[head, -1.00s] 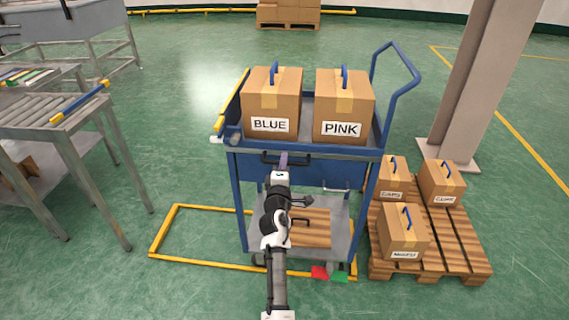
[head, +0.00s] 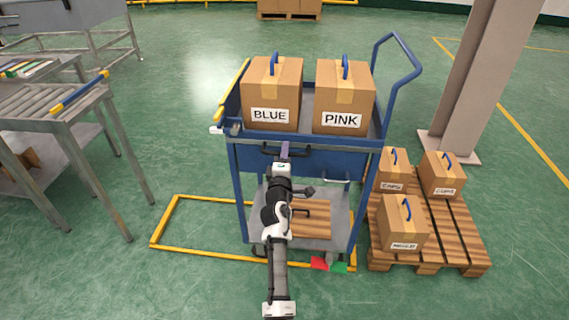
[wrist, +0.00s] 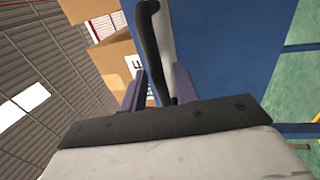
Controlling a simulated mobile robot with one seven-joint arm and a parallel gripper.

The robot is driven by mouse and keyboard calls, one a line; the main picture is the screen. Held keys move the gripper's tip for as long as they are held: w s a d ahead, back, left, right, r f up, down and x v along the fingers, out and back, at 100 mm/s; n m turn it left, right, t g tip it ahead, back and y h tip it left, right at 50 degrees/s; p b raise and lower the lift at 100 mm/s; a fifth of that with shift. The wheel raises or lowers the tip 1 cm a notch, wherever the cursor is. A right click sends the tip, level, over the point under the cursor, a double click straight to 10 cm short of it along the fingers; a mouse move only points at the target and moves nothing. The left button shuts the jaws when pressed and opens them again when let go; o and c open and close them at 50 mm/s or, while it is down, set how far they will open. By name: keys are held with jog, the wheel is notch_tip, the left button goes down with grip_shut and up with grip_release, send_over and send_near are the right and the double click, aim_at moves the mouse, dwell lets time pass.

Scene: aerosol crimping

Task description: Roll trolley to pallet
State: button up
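The blue trolley (head: 255,161) stands in the middle of the head view, with cartons marked BLUE (head: 271,95) and PINK (head: 343,98) on its top deck. The wooden pallet (head: 445,245) lies on the floor just right of it and carries several smaller cartons. My gripper (head: 284,151) is at the black handle on the trolley's near side. In the wrist view, the black handle (wrist: 152,45) runs between the two purple fingers (wrist: 158,90), which look closed around it. The trolley's wheels are mostly hidden.
A yellow floor outline (head: 200,249) extends left from under the trolley. Red (head: 320,264) and green (head: 340,266) markers lie at its near right corner. A roller conveyor (head: 60,105) stands left. A pillar (head: 480,85) rises behind the pallet. Floor between conveyor and trolley is clear.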

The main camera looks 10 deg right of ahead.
jog(key=b+v, duration=0.1)
jog(key=v, duration=1.2)
jog(key=shift+s, duration=0.3)
jog(key=shift+a, duration=0.15)
